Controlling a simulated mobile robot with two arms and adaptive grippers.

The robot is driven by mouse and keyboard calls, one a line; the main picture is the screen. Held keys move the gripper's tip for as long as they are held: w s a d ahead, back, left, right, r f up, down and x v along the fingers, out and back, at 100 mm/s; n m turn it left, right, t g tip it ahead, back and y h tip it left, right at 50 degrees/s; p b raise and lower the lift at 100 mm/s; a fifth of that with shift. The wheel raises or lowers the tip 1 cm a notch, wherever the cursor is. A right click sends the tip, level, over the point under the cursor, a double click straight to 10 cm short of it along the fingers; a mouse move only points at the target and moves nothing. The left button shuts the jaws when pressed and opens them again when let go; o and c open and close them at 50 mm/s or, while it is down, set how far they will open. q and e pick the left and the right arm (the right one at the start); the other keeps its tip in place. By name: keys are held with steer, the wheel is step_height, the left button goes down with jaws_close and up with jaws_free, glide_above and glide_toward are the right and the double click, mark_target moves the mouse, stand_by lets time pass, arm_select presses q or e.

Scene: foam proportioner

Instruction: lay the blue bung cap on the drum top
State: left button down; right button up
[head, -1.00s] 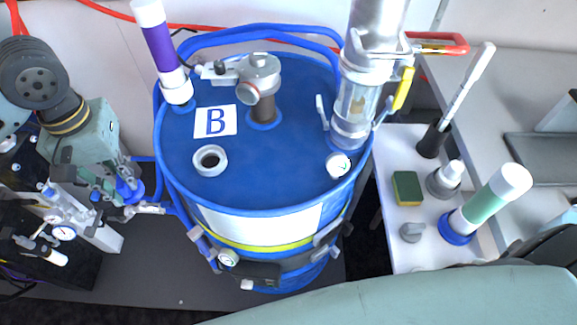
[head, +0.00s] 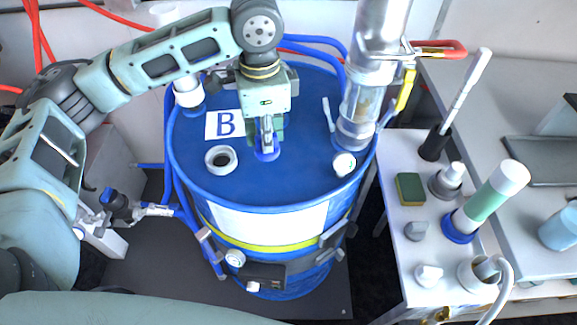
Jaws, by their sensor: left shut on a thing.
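The blue drum (head: 305,180) stands upright in the middle of the head view, and its round top faces me. My left gripper (head: 266,143) points down over the drum top, right of the open grey-ringed bung hole (head: 221,160). It is shut on the blue bung cap (head: 267,155), which shows just below the fingertips. I cannot tell whether the cap touches the drum top. My right gripper is out of view.
A clear-walled metal tube (head: 362,105) and a small gauge (head: 344,164) stand at the drum's right rim. A "B" label (head: 224,125) lies left of the gripper. The front of the drum top is bare. A white side table (head: 400,160) holds a sponge (head: 410,189) and fittings.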

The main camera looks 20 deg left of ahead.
arm_select(q)
steer(key=m, duration=0.2)
steer(key=w+m, duration=0.1)
steer(key=m, duration=0.1)
steer(key=shift+d+r+m, duration=0.15)
steer(key=shift+m, duration=0.15)
steer(key=shift+w+d+m, duration=0.1)
steer(key=shift+w+m, duration=0.05)
steer(key=shift+m, duration=1.05)
steer(key=m, duration=0.4)
steer(key=shift+w+d+r, duration=0.25)
steer(key=shift+w+d, duration=0.05)
steer(key=shift+w, duration=0.05)
steer(key=f+m, duration=0.3)
steer(key=m, duration=0.1)
steer(key=w+d+f+m+p, duration=0.1)
steer(key=f+m, duration=0.2)
steer(key=m, duration=0.2)
steer(key=f+m, duration=0.3)
steer(key=m, duration=0.2)
steer(key=shift+w+d+f+p, duration=0.15)
steer(key=shift+w+d+p, duration=0.1)
steer(key=shift+w+p, duration=0.15)
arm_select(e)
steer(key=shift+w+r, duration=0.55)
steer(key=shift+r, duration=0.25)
